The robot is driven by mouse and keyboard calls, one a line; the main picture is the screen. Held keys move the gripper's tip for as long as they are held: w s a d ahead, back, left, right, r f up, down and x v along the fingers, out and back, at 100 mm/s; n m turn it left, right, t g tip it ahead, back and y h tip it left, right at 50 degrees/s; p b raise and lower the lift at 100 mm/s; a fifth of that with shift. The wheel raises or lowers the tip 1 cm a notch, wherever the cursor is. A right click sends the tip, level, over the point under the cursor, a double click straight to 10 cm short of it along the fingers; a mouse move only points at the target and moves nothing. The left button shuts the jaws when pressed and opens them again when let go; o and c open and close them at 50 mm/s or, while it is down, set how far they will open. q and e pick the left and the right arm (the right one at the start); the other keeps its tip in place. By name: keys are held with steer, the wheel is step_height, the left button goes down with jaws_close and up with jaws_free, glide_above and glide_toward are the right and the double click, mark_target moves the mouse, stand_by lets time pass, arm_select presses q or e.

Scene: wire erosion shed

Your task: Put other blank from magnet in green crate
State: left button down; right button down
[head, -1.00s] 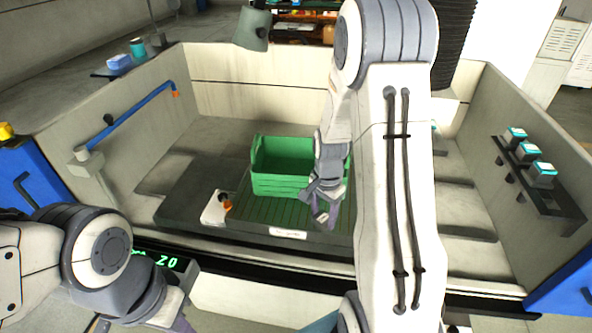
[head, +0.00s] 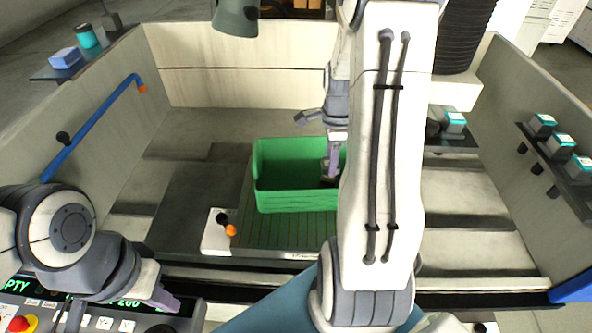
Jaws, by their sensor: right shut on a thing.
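The green crate (head: 290,200) stands on a dark ridged plate (head: 285,232), which looks like the magnet, with a white block and orange-tipped lever at its left front. My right gripper (head: 331,168) is over the crate's right part, its purple fingers pointing down inside the rim. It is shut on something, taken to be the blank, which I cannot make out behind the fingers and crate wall. My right arm hides the crate's right end and the plate beyond it. My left gripper (head: 162,300) hangs low at the left over the control panel; its finger gap is unclear.
Tank walls surround the work area. A blue pipe (head: 95,125) runs along the left wall. Several teal-topped blocks (head: 562,143) sit on the right wall shelf. A grey nozzle-like part (head: 236,18) hangs above the back. The control panel (head: 105,312) is at front left.

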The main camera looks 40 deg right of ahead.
steer(key=p, duration=0.4)
glide_above(289, 183)
step_height(289, 183, down, 6)
steer(key=shift+f, duration=0.25)
steer(key=shift+w+f, duration=0.15)
steer(key=shift+f, duration=0.05)
step_height(289, 183, down, 3)
steer(key=shift+p, duration=0.65)
steer(key=shift+f, duration=0.45)
steer(key=shift+f, duration=0.1)
steer(key=shift+c, duration=1)
jaws_free()
steer(key=shift+f, duration=0.1)
